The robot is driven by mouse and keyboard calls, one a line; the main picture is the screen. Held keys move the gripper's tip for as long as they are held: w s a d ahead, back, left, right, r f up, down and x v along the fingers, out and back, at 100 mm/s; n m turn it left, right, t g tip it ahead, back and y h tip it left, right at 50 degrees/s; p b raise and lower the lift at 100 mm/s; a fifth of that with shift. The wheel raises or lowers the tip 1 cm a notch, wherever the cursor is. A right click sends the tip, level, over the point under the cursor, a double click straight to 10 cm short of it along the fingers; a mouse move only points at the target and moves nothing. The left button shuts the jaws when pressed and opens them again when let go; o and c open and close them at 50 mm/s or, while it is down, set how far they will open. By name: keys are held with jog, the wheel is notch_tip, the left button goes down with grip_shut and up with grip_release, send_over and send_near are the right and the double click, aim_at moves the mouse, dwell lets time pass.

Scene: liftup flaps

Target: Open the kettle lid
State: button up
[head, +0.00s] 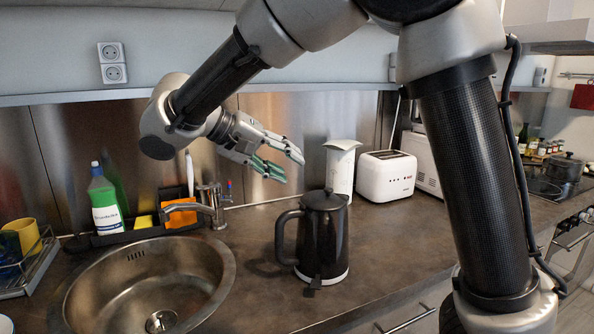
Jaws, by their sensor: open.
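A dark kettle (327,243) with a black handle on its left side stands upright on the brown counter. Its lid (323,200) is on top and looks closed. My gripper (287,163) is above and to the left of the kettle, in the air. Its fingers are apart, point to the right, and hold nothing. It does not appear to touch the kettle. My arm reaches in from the top right.
A round metal sink (100,270) with a faucet (212,208) lies to the left. A white canister (341,168) and a white toaster (386,176) stand behind the kettle. A green bottle (105,205) stands by the sink. The counter in front of the kettle is clear.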

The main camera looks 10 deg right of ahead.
jog(key=v, duration=0.7)
jog(key=shift+a, duration=0.15)
